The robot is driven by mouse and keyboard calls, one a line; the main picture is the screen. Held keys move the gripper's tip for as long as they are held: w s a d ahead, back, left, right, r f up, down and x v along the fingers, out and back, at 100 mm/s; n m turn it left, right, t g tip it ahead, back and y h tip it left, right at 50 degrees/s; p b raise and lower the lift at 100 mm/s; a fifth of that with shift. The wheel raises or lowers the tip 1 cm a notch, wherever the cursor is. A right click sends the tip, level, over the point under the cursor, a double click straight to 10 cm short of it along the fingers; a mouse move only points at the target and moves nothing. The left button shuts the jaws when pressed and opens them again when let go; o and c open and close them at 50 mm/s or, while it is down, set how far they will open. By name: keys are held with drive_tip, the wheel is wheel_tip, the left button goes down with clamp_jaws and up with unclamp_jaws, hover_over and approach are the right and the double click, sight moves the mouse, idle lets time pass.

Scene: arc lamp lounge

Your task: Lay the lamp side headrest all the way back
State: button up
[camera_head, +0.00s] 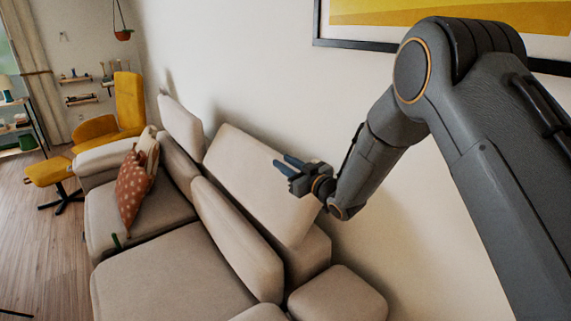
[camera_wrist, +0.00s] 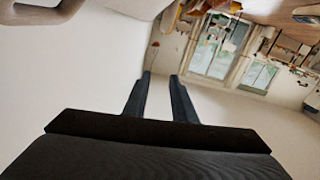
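The beige sofa has two raised headrests along the wall. The near headrest (camera_head: 262,182) is large and stands tilted up. The far headrest (camera_head: 181,130) also stands up. No arc lamp is in view, so I cannot tell which headrest is on the lamp side. My gripper (camera_head: 282,163) is at the upper right part of the near headrest in the head view; I cannot tell whether it touches it. In the wrist view my gripper (camera_wrist: 160,76) has its two dark fingers apart with nothing between them.
The sofa seat (camera_head: 170,280) and its near armrest (camera_head: 338,296) lie below my arm. A patterned cushion (camera_head: 133,188) leans at the far end. A yellow armchair (camera_head: 122,110) and footstool (camera_head: 48,171) stand beyond. A framed picture (camera_head: 345,43) hangs on the wall close to my arm.

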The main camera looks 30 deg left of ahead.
clamp_jaws()
idle(0.8)
drive_tip(key=shift+o, duration=2)
unclamp_jaws()
drive_tip(key=b+v, duration=0.2)
drive_tip(key=v, duration=0.6)
drive_tip(key=shift+b, duration=0.3)
drive_tip(key=shift+a, duration=0.1)
